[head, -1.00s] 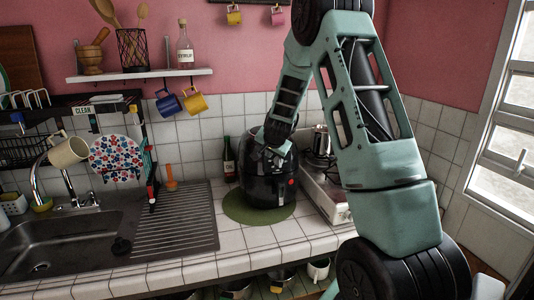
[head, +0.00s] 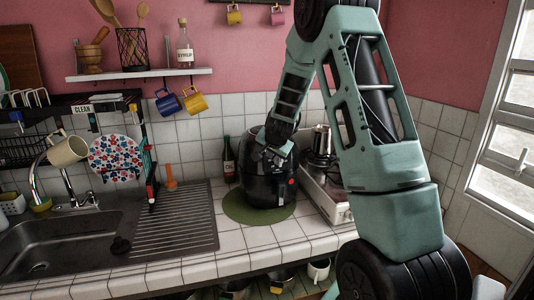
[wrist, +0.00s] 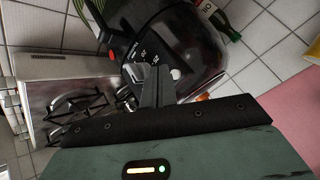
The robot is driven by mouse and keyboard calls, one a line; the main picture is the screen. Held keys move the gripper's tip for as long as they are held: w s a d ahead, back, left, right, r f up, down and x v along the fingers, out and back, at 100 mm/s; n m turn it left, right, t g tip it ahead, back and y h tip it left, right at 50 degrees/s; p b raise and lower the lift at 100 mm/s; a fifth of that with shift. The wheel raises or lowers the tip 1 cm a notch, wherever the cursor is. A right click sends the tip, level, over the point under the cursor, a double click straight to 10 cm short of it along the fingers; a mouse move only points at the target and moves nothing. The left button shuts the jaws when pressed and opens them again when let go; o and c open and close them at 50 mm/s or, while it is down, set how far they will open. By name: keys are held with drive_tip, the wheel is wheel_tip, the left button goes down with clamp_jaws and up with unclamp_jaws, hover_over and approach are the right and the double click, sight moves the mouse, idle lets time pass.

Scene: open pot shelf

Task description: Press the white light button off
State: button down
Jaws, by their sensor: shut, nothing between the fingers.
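A black air fryer (head: 265,178) stands on a round green mat (head: 243,207) on the tiled counter. My gripper (head: 264,154) is over its top front in the head view. In the wrist view the shut, empty fingers (wrist: 157,76) point at the fryer's dark control face. A small round white button (wrist: 176,74) shows just right of the fingertips, with pale markings to its left. I cannot tell whether the fingertips touch the face. The button cannot be made out in the head view. A red spot (head: 291,181) shows on the fryer's right side.
A green oil bottle (head: 229,159) stands behind the fryer on the left. A stove (head: 326,192) with a moka pot (head: 320,142) is close on the right. The sink and ribbed drainboard (head: 178,222) lie left. The front counter is clear.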

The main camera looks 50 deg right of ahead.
drive_tip(key=s+a, duration=0.1)
drive_tip(key=s+a+b, duration=0.1)
drive_tip(key=s, duration=0.1)
drive_tip(key=s+a+b, duration=0.1)
drive_tip(key=s, duration=0.1)
idle(0.3)
drive_tip(key=shift+w, duration=0.1)
idle(0.3)
drive_tip(key=s+a+f+n+g+y+b, duration=0.1)
drive_tip(key=s+a+n+y+b, duration=0.3)
drive_tip(key=a, duration=1.3)
drive_tip(key=a+f+n+g+y+p, duration=0.1)
drive_tip(key=a+f+n+y, duration=0.15)
drive_tip(key=a+n, duration=0.9)
drive_tip(key=s+a+f+n+g+b, duration=0.1)
drive_tip(key=s+a+n+g, duration=0.1)
drive_tip(key=s+a, duration=0.7)
drive_tip(key=s+a+f+n+g+b, duration=0.1)
drive_tip(key=s+a+n+g, duration=0.2)
drive_tip(key=s+a, duration=0.6)
drive_tip(key=s+n, duration=0.2)
drive_tip(key=s, duration=0.4)
drive_tip(key=shift+a+f+h, duration=0.15)
drive_tip(key=shift+a+h, duration=0.2)
